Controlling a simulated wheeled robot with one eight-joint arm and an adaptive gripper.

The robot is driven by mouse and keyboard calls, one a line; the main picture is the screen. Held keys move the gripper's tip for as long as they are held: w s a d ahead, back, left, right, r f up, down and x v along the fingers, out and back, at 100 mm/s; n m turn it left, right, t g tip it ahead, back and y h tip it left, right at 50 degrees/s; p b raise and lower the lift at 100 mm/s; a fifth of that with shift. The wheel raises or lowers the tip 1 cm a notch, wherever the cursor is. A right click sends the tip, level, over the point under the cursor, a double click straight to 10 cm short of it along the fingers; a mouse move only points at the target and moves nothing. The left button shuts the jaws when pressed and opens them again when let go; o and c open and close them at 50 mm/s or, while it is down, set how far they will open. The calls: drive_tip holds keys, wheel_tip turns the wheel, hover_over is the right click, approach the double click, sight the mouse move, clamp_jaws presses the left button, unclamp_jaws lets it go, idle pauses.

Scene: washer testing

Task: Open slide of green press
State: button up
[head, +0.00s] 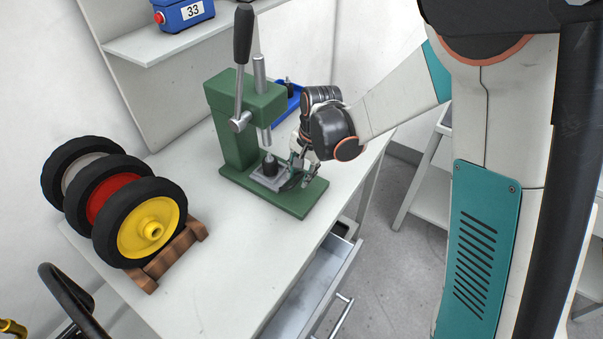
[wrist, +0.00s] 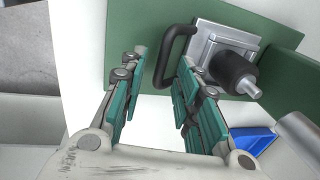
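The green press (head: 238,133) stands on the white table with its black-knobbed lever upright. Its metal slide (head: 266,182) sits low on the green base and carries a dark cylindrical fixture with a metal pin. In the wrist view the slide (wrist: 212,45) has a black loop handle (wrist: 169,62) on its left side. My gripper (head: 302,172) is at the front of the press by the slide. In the wrist view my gripper (wrist: 162,60) is open, its teal fingers apart with the handle between their tips. The handle lies closer to the right finger; I cannot tell whether they touch.
Three wheels, the front one with a yellow hub (head: 152,228), stand on a wooden rack (head: 172,256) at left. A blue bin (head: 291,101) lies behind the press. A drawer (head: 318,278) stands open below the table's front edge. The tabletop between rack and press is clear.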

clamp_jaws()
drive_tip(key=s+d, duration=0.4)
drive_tip(key=d, duration=0.1)
drive_tip(key=s+d, duration=0.2)
drive_tip(key=d, duration=0.1)
drive_tip(key=shift+s+b, duration=0.2)
drive_tip(key=shift+b, duration=0.1)
unclamp_jaws()
